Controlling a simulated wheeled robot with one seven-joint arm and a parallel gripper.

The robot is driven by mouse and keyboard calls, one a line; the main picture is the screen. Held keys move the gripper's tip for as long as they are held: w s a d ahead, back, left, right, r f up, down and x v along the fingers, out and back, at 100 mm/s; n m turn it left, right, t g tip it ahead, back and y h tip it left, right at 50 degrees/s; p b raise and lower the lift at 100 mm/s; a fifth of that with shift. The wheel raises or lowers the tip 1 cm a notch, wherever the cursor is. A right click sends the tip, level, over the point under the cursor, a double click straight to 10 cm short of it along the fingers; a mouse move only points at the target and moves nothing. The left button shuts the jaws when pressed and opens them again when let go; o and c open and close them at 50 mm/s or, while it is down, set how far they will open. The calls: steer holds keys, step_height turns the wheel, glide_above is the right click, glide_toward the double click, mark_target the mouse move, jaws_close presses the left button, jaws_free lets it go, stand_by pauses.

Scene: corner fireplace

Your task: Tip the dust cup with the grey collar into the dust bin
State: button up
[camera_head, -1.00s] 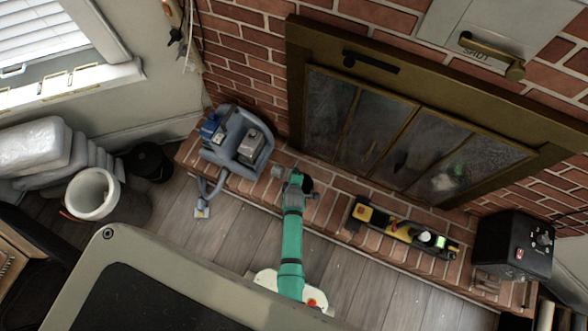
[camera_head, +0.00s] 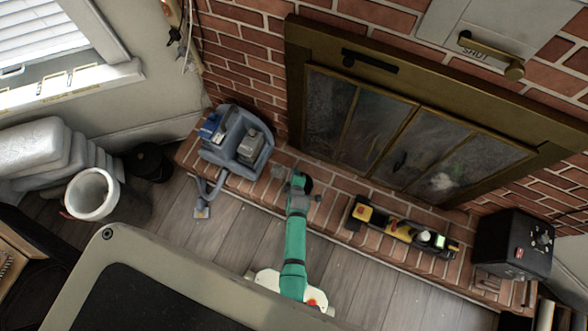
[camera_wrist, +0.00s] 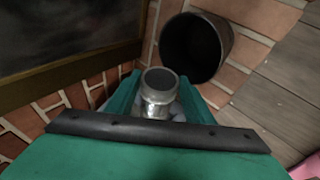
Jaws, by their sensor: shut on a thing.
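My gripper (camera_wrist: 158,100) is shut on a metallic grey dust cup (camera_wrist: 157,98), held between its teal fingers in the wrist view. The cup's round mouth shows at its upper end; its lower part is hidden by the gripper, and I cannot tell its contents. A dark, open, round bin (camera_wrist: 195,47) stands on the brick just beyond the cup, above and right of it. The cup appears apart from the bin. In the head view my gripper (camera_head: 298,182) is over the hearth, and the arm hides most of what is there.
The brick hearth (camera_head: 335,205) runs below the glass fireplace doors (camera_head: 385,140). A grey-blue vacuum-like machine (camera_head: 236,145) stands left of my gripper. A yellow-black tool (camera_head: 400,228) and a black box (camera_head: 512,245) stand right. A white bucket (camera_head: 92,194) is on the floor.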

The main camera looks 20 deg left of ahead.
steer(key=shift+d+f+y, duration=0.1)
steer(key=shift+f+y, duration=0.3)
steer(key=shift+f+m, duration=0.1)
steer(key=shift+m, duration=0.2)
steer(key=shift+d+f+y, duration=0.1)
steer(key=shift+d+y, duration=0.05)
steer(key=shift+y, duration=0.65)
stand_by(1.0)
